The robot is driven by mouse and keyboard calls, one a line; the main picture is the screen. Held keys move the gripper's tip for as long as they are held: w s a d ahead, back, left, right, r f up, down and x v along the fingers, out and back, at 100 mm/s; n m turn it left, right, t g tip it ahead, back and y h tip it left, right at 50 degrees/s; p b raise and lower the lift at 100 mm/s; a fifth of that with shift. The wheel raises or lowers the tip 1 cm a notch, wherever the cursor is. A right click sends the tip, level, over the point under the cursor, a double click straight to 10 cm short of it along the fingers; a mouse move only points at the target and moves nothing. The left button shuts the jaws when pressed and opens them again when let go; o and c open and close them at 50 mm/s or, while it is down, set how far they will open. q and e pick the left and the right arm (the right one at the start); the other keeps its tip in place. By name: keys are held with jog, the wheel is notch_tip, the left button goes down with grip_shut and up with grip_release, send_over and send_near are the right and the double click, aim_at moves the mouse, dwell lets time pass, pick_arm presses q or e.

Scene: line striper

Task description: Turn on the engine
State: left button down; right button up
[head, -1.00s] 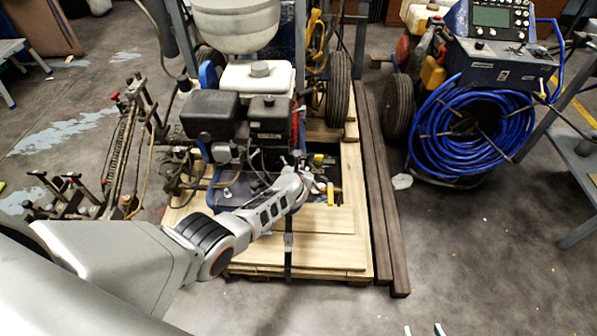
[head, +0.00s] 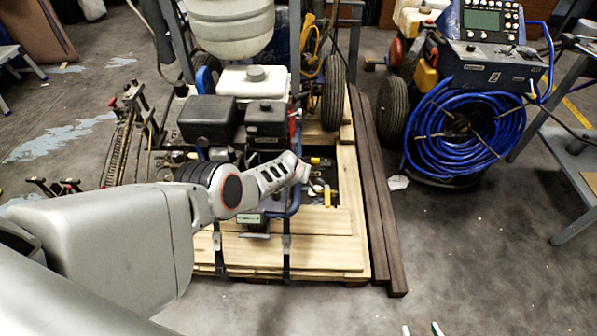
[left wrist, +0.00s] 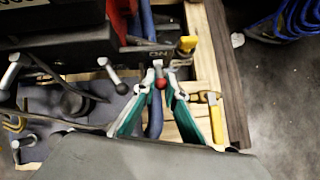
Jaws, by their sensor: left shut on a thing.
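The line striper's engine (head: 224,118) sits with its black covers on a wooden pallet (head: 330,262), in the middle of the head view. My left arm reaches across its front. In the left wrist view, my left gripper (left wrist: 157,90) is shut on a small lever with a red ball knob (left wrist: 161,83), the knob showing between the green-padded fingertips. An ON label (left wrist: 159,53) shows just behind it. In the head view the left fingertips are hidden behind my wrist. My right gripper (head: 421,330) shows only its two fingertips at the bottom edge, apart and empty.
Other levers with silver ends (left wrist: 110,71) stand left of the knob. A yellow-handled valve (left wrist: 215,122) is close on the right. A blue hose reel machine (head: 462,135) stands at the right. The floor in front is clear.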

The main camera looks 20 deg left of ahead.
pick_arm(q)
jog(key=shift+w+a+r, duration=0.4)
jog(key=shift+w+r, duration=0.05)
jog(key=shift+r, duration=0.05)
jog(key=c, duration=2.1)
grip_release()
jog(key=shift+s+d+f, duration=0.25)
jog(key=shift+f, duration=0.05)
jog(key=shift+s+d+f, duration=0.1)
